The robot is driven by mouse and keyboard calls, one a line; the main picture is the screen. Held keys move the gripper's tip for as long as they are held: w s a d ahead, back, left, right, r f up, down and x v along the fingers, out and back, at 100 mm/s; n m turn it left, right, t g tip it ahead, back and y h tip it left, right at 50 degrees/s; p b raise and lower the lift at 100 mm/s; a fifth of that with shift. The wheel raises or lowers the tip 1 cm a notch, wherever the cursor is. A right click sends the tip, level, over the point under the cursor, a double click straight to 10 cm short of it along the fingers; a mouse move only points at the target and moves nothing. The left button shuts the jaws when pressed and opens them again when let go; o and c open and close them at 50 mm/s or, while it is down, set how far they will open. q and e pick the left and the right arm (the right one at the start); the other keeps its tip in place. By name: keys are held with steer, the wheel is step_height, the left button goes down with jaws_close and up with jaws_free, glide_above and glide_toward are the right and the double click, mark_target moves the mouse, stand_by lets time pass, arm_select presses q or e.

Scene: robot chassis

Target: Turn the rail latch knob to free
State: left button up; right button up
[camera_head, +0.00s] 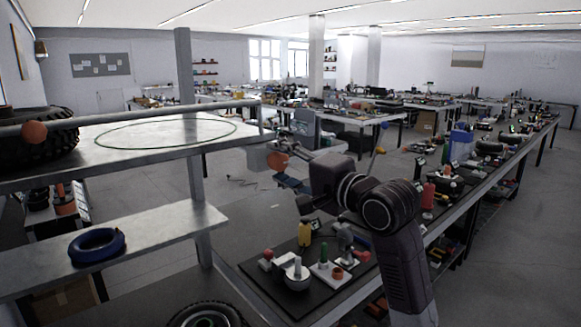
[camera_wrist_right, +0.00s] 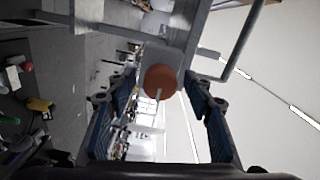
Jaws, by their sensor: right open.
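The rail latch knob (camera_head: 277,160) is a round orange-red knob at the right end of the shelf rail. In the right wrist view the knob (camera_wrist_right: 160,82) faces me, with a thin pale mark on its lower face. My right gripper (camera_head: 284,163) is at the knob. In the right wrist view the open blue fingers (camera_wrist_right: 160,97) stand on either side of the knob, with gaps showing on both sides. My left gripper is not in view.
The metal rail (camera_head: 150,117) runs along the front of the upper shelf (camera_head: 110,160). A blue ring (camera_head: 97,246) lies on the lower shelf (camera_head: 185,225). A workbench with a black mat (camera_head: 262,277) and several small parts stands below my right arm.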

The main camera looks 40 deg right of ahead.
steer(key=s+d, duration=0.1)
steer(key=s, duration=1.1)
steer(key=shift+w, duration=0.1)
